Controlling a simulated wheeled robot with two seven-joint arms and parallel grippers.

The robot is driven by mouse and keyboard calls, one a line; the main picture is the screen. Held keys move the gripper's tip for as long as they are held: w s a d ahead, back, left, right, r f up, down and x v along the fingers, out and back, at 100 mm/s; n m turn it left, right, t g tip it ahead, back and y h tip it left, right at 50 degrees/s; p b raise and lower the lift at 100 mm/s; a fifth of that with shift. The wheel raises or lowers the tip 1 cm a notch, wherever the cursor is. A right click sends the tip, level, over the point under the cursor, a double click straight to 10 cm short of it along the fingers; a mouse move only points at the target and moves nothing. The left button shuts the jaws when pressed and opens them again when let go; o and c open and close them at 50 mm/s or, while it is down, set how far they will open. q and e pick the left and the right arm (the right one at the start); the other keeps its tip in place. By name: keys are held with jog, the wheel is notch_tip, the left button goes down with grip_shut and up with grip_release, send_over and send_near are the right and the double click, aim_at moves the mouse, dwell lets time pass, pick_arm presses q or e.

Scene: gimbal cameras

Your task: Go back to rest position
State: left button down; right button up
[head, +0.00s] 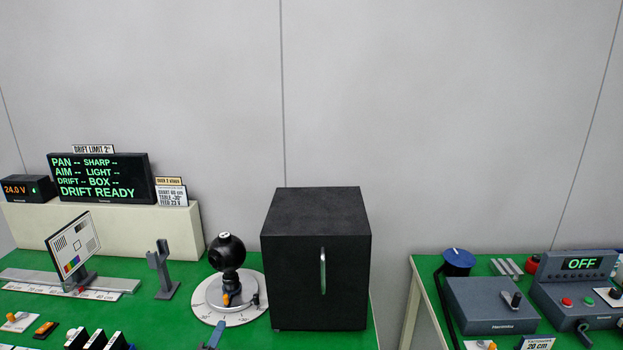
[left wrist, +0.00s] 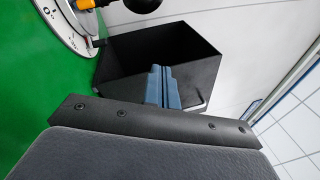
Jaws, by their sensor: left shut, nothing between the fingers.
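My left gripper (head: 212,335) shows only as a small blue-grey tip at the bottom edge of the head view, in front of the round dial base. In the left wrist view its blue fingers (left wrist: 163,87) are together with nothing between them. They overlap the black box (left wrist: 150,50) in that picture; I see no contact. My right gripper is in neither view.
A black ball camera (head: 227,253) stands on the white dial base (head: 213,301). A test chart (head: 73,245) and a grey forked stand (head: 161,270) are at left. The display (head: 100,178) reads DRIFT READY. A control box (head: 580,288) showing OFF sits on the separate right table. A gap separates the tables.

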pick_arm(q)
jog(key=s+a+f+n+g+y, duration=0.2)
jog(key=s+f+n+g+y, duration=0.25)
jog(key=s+n, duration=0.3)
jog(key=s+a+f+n+g+y, duration=0.35)
jog(key=s+f+n, duration=0.2)
jog(key=n, duration=0.35)
jog(key=s+d+f+n+g+h, duration=0.2)
jog(key=s+d+f+n+g, duration=0.15)
jog(key=s, duration=0.65)
jog(key=s+d+f+n+g+h, duration=0.2)
jog(key=s+d+g, duration=0.25)
jog(key=s, duration=0.55)
jog(key=s+d+f+g, duration=0.1)
jog(key=s+f, duration=0.1)
jog(key=f, duration=1.6)
jog(key=s+d+f+g, duration=0.1)
jog(key=s+d+f, duration=0.1)
jog(key=f, duration=1.6)
jog(key=shift+s+g, duration=0.15)
jog(key=shift+g, duration=0.15)
